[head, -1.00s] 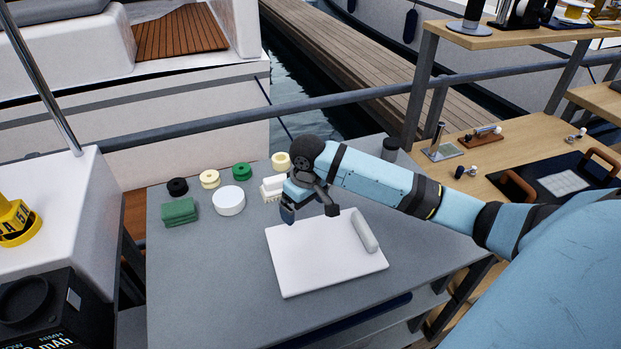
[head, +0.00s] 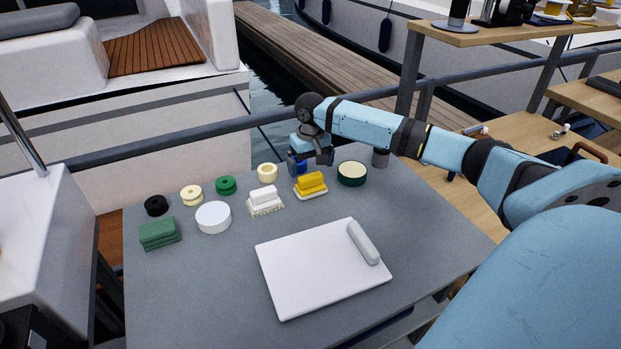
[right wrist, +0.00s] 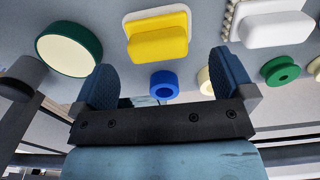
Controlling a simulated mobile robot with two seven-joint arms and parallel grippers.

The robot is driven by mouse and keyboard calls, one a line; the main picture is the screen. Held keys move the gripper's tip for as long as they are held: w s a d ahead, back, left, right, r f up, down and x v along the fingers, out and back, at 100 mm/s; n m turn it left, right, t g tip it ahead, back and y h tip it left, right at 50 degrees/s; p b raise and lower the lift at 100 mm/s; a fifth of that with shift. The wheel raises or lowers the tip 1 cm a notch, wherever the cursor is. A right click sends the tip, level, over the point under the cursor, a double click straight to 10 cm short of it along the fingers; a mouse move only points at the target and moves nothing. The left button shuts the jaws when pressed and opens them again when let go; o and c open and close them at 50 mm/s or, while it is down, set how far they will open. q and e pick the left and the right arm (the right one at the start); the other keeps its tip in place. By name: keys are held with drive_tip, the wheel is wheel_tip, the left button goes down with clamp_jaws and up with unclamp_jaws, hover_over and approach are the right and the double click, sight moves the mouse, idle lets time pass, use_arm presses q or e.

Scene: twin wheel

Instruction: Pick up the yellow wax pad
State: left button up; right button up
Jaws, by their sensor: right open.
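The yellow wax pad (head: 311,181) is a block with a raised grip on a white base, lying on the grey table toward its far side. It also shows in the right wrist view (right wrist: 160,38), beyond and between the finger ends. My right gripper (head: 311,161) is open and empty, just behind and above the pad, apart from it. Its two dark blue fingers spread wide in the right wrist view (right wrist: 165,82). My left gripper is not in view.
A white pad (head: 264,198) lies left of the yellow one, and a green-rimmed round tin (head: 352,173) right. A blue ring (right wrist: 164,84) lies near the gripper. A white board (head: 318,274) with a grey roller is in front. Green pads (head: 159,233) lie left.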

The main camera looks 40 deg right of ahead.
sight(311, 176)
drive_tip(key=f, duration=0.5)
drive_tip(key=shift+w+d, duration=0.25)
drive_tip(key=shift+d, duration=0.05)
drive_tip(key=shift+f, duration=0.25)
drive_tip(key=c, duration=0.9)
wheel_tip(311, 176, up, 20)
drive_tip(key=shift+r+p, duration=0.1)
drive_tip(key=shift+p, duration=0.4)
drive_tip(key=o, duration=0.3)
drive_tip(key=shift+c, duration=0.9)
drive_tip(key=s+d+f+y+p, duration=0.1)
drive_tip(key=s+d+f, duration=0.3)
drive_tip(key=d+f, duration=0.6)
drive_tip(key=d, duration=0.2)
drive_tip(key=shift+d+f+p, duration=0.3)
drive_tip(key=shift+d+p, duration=0.05)
drive_tip(key=shift+d, duration=0.05)
